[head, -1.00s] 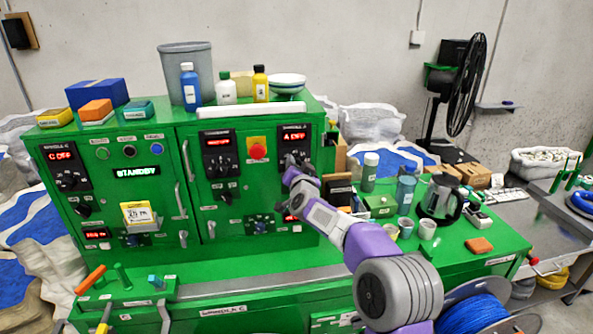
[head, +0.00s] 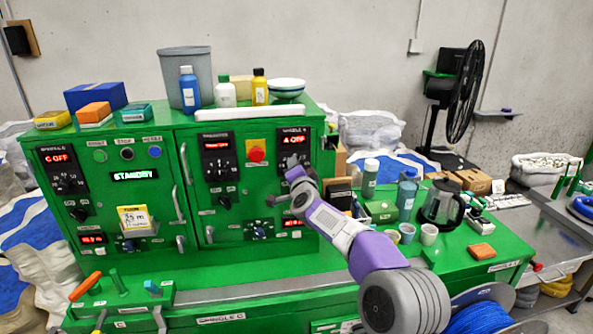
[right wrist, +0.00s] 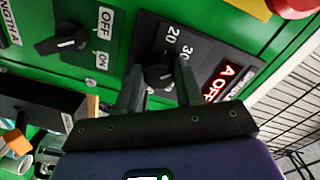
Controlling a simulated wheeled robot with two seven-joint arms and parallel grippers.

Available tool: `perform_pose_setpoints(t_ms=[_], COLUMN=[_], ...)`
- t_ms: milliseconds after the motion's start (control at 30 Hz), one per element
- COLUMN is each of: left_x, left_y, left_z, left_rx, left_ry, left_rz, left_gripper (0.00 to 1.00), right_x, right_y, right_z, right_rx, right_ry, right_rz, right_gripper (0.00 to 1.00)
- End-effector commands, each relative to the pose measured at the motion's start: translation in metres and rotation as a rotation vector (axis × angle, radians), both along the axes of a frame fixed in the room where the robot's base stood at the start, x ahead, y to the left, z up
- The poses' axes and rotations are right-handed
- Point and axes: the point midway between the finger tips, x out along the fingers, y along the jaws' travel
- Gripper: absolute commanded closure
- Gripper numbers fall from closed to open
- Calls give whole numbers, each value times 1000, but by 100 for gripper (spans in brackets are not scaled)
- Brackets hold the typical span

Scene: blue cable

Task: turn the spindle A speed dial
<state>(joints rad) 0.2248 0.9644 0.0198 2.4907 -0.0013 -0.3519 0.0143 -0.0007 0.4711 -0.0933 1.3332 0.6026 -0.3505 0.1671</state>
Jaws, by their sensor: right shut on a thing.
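The spindle A panel (head: 294,139) is a black plate with a red display reading A OFF, on the right green cabinet. In the right wrist view the spindle A speed dial (right wrist: 157,75) is a black round knob with a pale mark and the numbers 20 and 30 beside it. My right gripper (right wrist: 160,78) has one finger on each side of this knob and is shut on it. In the head view my right gripper (head: 292,166) covers the dial. My left gripper is not in view.
A black OFF/ON switch (right wrist: 62,44) sits beside the dial panel. A red emergency button (head: 256,154) on yellow is to the left. A wire basket (head: 329,140) is close on the right. Cups and a glass jug (head: 441,203) stand on the bench to the right.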

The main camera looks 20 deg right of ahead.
Motion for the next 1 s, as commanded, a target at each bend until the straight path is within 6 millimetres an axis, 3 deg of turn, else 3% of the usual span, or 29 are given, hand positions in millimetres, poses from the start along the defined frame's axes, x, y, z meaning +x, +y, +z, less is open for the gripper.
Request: perform_pose_setpoints(t_ms=[233,267,400,767,1000], left_x=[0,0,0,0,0], left_y=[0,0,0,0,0], left_z=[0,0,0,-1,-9], left_rx=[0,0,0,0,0], left_ry=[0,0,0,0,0], left_rz=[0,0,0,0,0], left_gripper=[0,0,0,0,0], right_x=[0,0,0,-3,-31], right_y=[0,0,0,1,9], right_z=[-1,0,0,0,1], right_rx=[0,-1,-1,-1,-1], right_ry=[1,2,2,0,0], right_rz=[0,0,0,0,1], right_gripper=[95,61,40,39,39])
